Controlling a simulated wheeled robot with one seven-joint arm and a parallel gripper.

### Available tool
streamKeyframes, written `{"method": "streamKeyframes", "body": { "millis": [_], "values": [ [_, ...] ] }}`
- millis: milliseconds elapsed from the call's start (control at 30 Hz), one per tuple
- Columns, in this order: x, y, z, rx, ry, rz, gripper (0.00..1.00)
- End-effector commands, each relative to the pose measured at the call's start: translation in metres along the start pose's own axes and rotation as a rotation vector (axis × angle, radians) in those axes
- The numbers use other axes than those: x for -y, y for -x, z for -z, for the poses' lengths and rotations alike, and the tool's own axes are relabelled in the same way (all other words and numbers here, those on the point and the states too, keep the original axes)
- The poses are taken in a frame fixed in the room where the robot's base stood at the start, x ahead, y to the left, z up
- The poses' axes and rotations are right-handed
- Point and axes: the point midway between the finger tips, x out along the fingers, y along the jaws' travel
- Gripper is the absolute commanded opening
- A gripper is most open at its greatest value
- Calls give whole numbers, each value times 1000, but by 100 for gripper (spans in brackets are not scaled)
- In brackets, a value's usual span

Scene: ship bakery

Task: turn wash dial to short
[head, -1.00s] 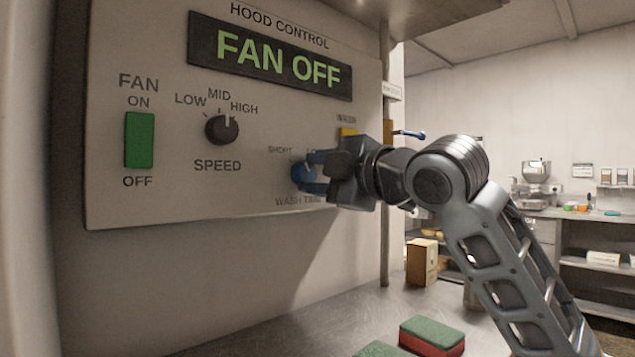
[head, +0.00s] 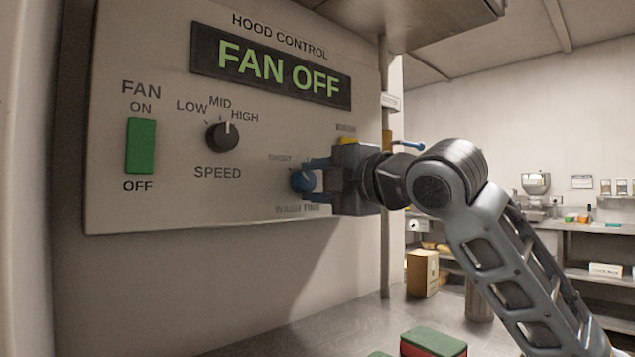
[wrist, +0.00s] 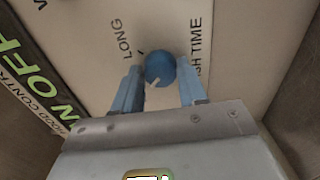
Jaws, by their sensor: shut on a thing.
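The wash time dial is a round blue knob (head: 304,181) low on the right of the hood control panel. It also shows in the wrist view (wrist: 160,66). My gripper (head: 316,180) reaches it from the right, with its blue fingers shut on its sides. In the wrist view the fingers (wrist: 160,72) stand either side of the knob. A white pointer mark on the knob points down and slightly left there. The LONG label (wrist: 121,40) shows only in the wrist view.
The panel (head: 140,210) also carries a green fan switch (head: 141,146), a black speed knob (head: 222,136) and a FAN OFF display (head: 270,66). A yellow button (head: 347,140) sits just above my gripper. A sponge (head: 432,342) lies on the counter below.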

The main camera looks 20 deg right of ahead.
Motion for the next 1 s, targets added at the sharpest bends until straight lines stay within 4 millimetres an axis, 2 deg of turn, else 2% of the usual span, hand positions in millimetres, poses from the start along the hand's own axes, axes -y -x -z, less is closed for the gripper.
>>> {"method": "streamKeyframes", "body": {
  "millis": [100,133,367,667,767,1000],
  "values": [
    [2,0,1,-2,0,4,11],
    [2,0,1,-2,0,4,44],
    [1,0,1,-1,-1,2,66],
    [0,3,0,-1,-1,1,67],
    [0,13,0,0,-1,-1,67],
    [0,53,0,0,-1,0,67]
  ]
}}
